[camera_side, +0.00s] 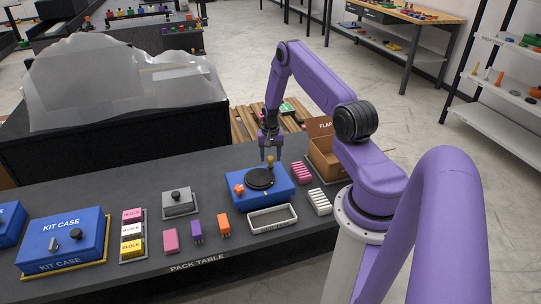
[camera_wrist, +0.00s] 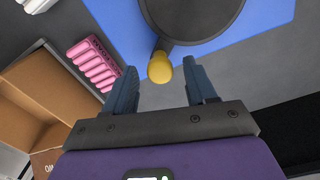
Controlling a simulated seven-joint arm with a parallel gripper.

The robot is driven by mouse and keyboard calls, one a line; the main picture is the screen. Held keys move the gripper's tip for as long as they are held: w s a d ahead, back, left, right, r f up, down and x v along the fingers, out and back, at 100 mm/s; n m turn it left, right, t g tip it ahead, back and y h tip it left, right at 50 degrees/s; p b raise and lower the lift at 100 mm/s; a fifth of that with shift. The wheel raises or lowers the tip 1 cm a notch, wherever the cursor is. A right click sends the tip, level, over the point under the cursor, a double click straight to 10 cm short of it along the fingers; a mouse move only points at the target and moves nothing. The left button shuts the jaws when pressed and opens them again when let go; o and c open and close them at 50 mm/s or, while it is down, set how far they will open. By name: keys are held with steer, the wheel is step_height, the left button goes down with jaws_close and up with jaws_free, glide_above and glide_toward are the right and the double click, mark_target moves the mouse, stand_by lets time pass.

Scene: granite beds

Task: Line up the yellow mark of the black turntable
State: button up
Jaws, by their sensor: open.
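The black turntable (camera_side: 258,179) sits on a blue base (camera_side: 275,194) on the pack table. A yellow rounded knob (camera_wrist: 159,68) stands at the turntable's rim, on the side toward my gripper. In the wrist view the dark disc (camera_wrist: 195,12) is cut off by the top edge. An orange piece (camera_side: 238,190) is at the base's left side in the side view. My gripper (camera_side: 271,155) is open and empty, pointing down over the base's back edge. In the wrist view the yellow knob appears between its two fingertips; I cannot tell whether either touches it.
A grey tray (camera_side: 272,229) lies in front of the base. Pink (camera_side: 301,172) and white (camera_side: 319,201) ribbed blocks and an open carton (camera_side: 324,158) are at the right. Orange (camera_side: 224,225) and purple (camera_side: 196,231) blocks and a grey knobbed box (camera_side: 180,212) stand to the left.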

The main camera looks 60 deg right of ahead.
mark_target(279, 176)
jaws_close()
steer(key=shift+s, duration=0.1)
steer(key=s+m, duration=0.2)
steer(key=m, duration=0.1)
steer(key=shift+s+a+m, duration=0.2)
steer(key=shift+a+m, duration=0.1)
steer(key=shift+a, duration=0.1)
steer(key=shift+s+a+m, duration=0.4)
steer(key=shift+s+m, duration=0.2)
steer(key=shift+m, duration=0.45)
steer(key=shift+s+a+m, duration=0.4)
steer(key=shift+s+m, duration=0.2)
steer(key=shift+m, duration=0.45)
jaws_free()
